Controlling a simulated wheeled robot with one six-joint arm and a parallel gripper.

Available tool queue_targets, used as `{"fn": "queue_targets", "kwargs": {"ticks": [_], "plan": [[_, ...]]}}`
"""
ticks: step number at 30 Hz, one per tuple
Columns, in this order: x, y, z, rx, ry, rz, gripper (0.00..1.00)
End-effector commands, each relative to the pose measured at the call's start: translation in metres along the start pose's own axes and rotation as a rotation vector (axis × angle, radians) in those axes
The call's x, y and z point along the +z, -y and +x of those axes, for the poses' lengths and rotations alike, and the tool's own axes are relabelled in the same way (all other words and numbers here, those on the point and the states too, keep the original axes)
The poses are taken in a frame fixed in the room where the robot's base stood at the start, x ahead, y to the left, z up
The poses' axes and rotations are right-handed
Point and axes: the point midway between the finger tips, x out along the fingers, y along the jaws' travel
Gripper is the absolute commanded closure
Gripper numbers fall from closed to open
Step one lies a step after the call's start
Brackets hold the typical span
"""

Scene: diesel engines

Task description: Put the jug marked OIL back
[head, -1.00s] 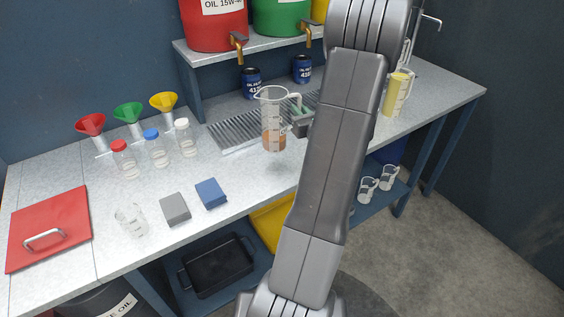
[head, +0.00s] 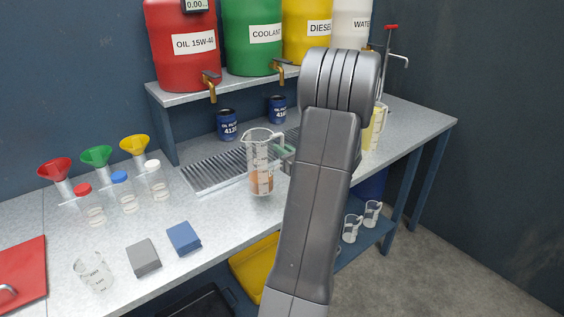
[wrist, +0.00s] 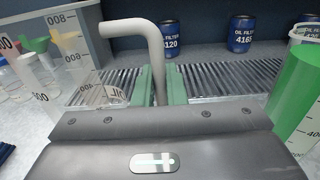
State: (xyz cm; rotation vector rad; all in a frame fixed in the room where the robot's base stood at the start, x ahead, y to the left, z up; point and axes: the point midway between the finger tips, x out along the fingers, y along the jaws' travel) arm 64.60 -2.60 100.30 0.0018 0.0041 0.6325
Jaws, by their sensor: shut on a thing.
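A clear measuring jug (head: 260,178) with a little amber liquid at its bottom is upright at the front edge of the drip grate. My gripper (head: 287,158) is shut on its pale handle, on the jug's right side. In the wrist view the green fingertips (wrist: 155,86) pinch the bent handle (wrist: 142,28), and the jug's marked wall (wrist: 68,20) fills the upper left. A label that seems to read OIL (wrist: 117,94) shows beside the fingers, partly cut off. I cannot tell whether the jug's base touches the counter.
A jug of yellow liquid (head: 377,130) stands right, partly behind my arm. Clear jugs (head: 351,228) stand on the lower shelf. Left are a beaker (head: 92,272), grey block (head: 143,258), blue block (head: 184,239), capped bottles (head: 124,193) and funnels (head: 97,157). Drums (head: 180,65) stand above.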

Motion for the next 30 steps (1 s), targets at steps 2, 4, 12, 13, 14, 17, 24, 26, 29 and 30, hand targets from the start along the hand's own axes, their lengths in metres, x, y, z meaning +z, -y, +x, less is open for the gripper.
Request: {"fn": "queue_targets", "kwargs": {"ticks": [2, 4, 12, 13, 14, 17, 24, 26, 29, 30], "plan": [[-0.007, 0.000, 0.000, 0.000, 0.000, 0.004, 1.00], [-0.017, 0.000, 0.000, 0.000, -0.001, 0.004, 1.00], [-0.035, 0.000, 0.000, -0.001, 0.002, 0.000, 1.00], [-0.034, 0.000, 0.000, -0.001, 0.002, 0.000, 1.00], [-0.034, 0.000, 0.000, -0.001, 0.002, 0.000, 1.00], [-0.035, 0.000, 0.000, -0.001, 0.001, 0.000, 1.00], [-0.038, 0.000, 0.000, 0.000, 0.000, 0.001, 0.68], [-0.038, 0.000, 0.000, 0.000, 0.000, 0.001, 0.68], [-0.038, 0.000, 0.000, 0.000, 0.000, 0.001, 0.68], [-0.038, 0.000, 0.000, 0.000, 0.000, 0.001, 0.68]]}}
